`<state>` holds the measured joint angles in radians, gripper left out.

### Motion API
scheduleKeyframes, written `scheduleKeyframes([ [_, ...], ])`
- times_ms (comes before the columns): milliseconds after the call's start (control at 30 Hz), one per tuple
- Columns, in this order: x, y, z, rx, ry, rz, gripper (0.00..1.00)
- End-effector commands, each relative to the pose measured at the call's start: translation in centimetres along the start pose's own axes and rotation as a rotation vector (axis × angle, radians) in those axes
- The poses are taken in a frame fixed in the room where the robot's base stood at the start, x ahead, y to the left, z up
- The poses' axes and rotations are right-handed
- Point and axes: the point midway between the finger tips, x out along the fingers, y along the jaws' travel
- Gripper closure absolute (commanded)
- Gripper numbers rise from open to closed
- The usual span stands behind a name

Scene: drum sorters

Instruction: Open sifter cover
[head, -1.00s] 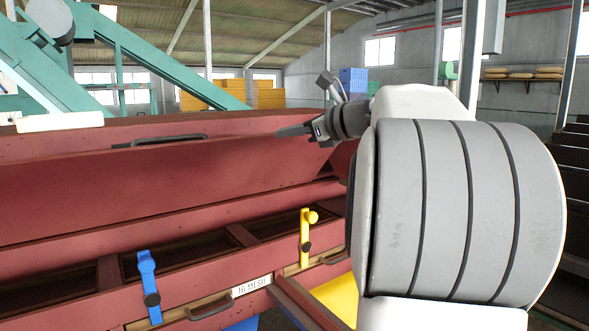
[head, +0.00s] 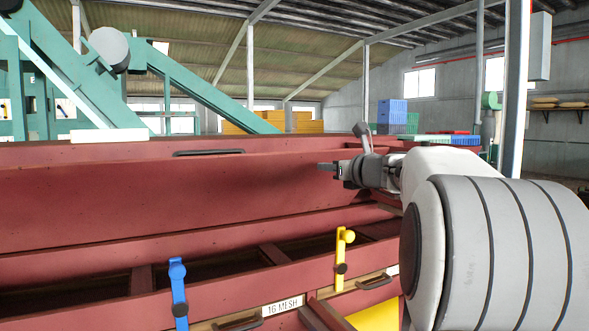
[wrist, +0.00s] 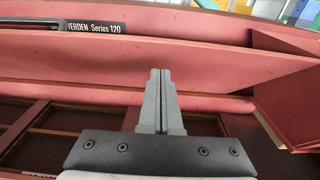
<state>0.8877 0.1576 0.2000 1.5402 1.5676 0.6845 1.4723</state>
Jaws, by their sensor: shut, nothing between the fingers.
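The red sifter cover (head: 180,190) stands raised and tilted back along the long red sifter (head: 100,310). Its dark handle (head: 208,152) is near the top edge, and the screen compartments below are exposed. My gripper (head: 322,167) is shut and empty, in front of the cover's right part and to the right of the handle. In the wrist view my gripper (wrist: 160,72) has its fingers together before the red panel, with the handle (wrist: 30,22) at upper left. I cannot tell whether the fingertips touch the cover.
A blue latch (head: 177,290) and a yellow latch (head: 341,258) stand on the front edge beside the 16 MESH label (head: 282,305). Teal beams (head: 200,85) rise behind at left. Blue crates (head: 392,112) and yellow crates (head: 305,120) stand farther back.

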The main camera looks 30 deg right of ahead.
Motion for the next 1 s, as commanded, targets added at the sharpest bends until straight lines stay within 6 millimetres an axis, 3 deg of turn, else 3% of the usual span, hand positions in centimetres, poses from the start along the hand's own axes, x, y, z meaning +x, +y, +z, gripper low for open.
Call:
scheduleKeyframes([
  [33, 0.5, 0.0, 1.2, -0.002, -0.004, 0.000, 1.00],
  [200, 1.7, 0.0, 2.3, -0.002, -0.002, 0.000, 1.00],
  [667, 2.1, 0.0, 2.6, -0.001, -0.002, 0.000, 1.00],
  [1000, 3.0, 0.0, 4.3, 0.000, 0.036, -0.001, 1.00],
])
